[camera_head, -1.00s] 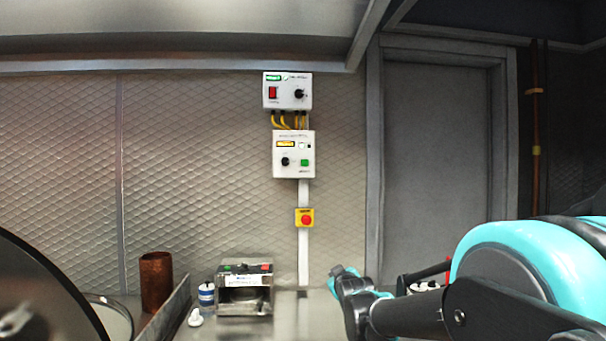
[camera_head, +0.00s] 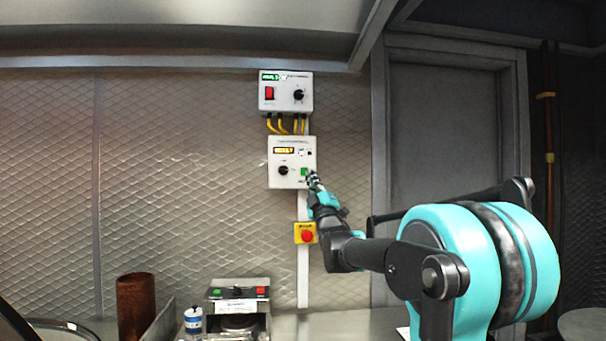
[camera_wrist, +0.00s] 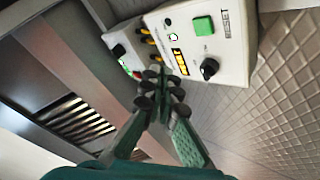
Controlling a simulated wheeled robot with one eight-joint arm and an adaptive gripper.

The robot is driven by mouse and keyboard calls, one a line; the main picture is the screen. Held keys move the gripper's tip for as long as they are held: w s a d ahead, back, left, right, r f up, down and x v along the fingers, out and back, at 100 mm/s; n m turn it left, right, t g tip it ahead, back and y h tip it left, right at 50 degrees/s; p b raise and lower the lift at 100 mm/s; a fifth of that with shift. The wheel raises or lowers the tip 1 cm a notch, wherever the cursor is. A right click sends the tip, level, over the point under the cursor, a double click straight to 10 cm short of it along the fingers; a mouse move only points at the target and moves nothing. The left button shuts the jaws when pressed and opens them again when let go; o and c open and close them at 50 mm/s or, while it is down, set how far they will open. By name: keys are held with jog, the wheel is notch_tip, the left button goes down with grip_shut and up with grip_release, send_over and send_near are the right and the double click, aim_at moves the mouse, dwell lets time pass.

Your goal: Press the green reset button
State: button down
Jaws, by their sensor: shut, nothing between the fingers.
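The green reset button (camera_head: 304,172) is on the lower right of the lower white control box on the wall. In the wrist view the green button (camera_wrist: 203,26) shows near the top, with the word RESET beside it. My gripper (camera_head: 313,178) is shut and empty. In the head view its tips overlap the button's lower right edge. In the wrist view my gripper (camera_wrist: 161,85) points toward the box and appears apart from the button; whether it touches cannot be told from the head view.
The lower box (camera_head: 276,181) also has a black knob (camera_head: 283,170) and a lit display. The upper box (camera_head: 285,106) has a red switch. A red emergency button (camera_head: 307,236) on a yellow plate is just below. A steel appliance (camera_head: 238,296) and a copper cylinder (camera_head: 136,308) stand on the counter.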

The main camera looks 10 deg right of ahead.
jog(key=shift+a+r+y, duration=0.1)
jog(key=shift+r+y, duration=0.2)
jog(key=shift+r, duration=0.1)
jog(key=shift+w, duration=0.15)
jog(key=w, duration=0.8)
jog(key=shift+w, duration=0.3)
jog(key=shift+w, duration=0.15)
dwell(1.1)
jog(key=shift+w, duration=0.3)
jog(key=shift+w, duration=0.45)
dwell(0.7)
dwell(0.3)
jog(key=shift+s, duration=0.9)
